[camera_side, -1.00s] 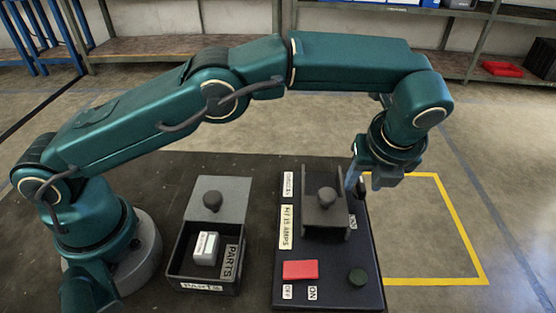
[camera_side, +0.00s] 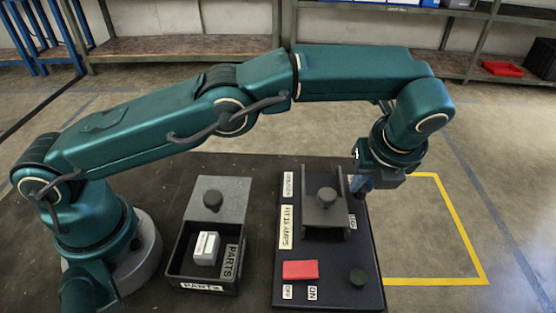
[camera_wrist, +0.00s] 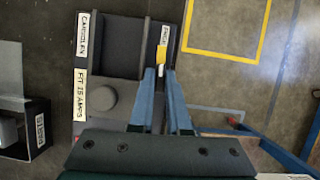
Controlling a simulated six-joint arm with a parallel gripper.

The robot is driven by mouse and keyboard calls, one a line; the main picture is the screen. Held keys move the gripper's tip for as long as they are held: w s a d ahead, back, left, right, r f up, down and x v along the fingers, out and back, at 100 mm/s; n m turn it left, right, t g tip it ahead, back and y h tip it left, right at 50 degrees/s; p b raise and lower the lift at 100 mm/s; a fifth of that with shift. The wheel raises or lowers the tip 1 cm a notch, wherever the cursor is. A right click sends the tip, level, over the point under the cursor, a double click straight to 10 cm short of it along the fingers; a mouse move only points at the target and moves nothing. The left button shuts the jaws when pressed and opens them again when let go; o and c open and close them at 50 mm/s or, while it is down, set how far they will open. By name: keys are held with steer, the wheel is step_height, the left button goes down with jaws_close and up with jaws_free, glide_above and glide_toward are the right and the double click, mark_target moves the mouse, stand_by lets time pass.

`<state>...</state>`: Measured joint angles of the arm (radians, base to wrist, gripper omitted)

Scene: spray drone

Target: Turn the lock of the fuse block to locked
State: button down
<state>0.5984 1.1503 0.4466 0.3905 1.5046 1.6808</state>
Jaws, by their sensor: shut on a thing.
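The fuse block (camera_side: 323,217) is a dark housing with side walls and a round knob on top, on a black board. In the wrist view the block (camera_wrist: 115,100) is at the left of my fingers. The lock shows there as a small yellow and white piece (camera_wrist: 161,54) at the block's right edge, below a small white label. My gripper (camera_wrist: 160,72) has its blue fingertips shut on the lock. In the side view my gripper (camera_side: 363,187) is low at the block's right side, and the lock is hidden there. Whether the lock is turned cannot be told.
A parts box (camera_side: 185,268) with a white block inside stands to the left. Yellow floor lines (camera_side: 462,228) mark clear floor at the right.

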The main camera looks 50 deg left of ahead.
steer(key=shift+r+n, duration=0.1)
steer(key=shift+n, duration=0.4)
steer(key=c, duration=0.9)
jaws_free()
steer(key=shift+m, duration=0.8)
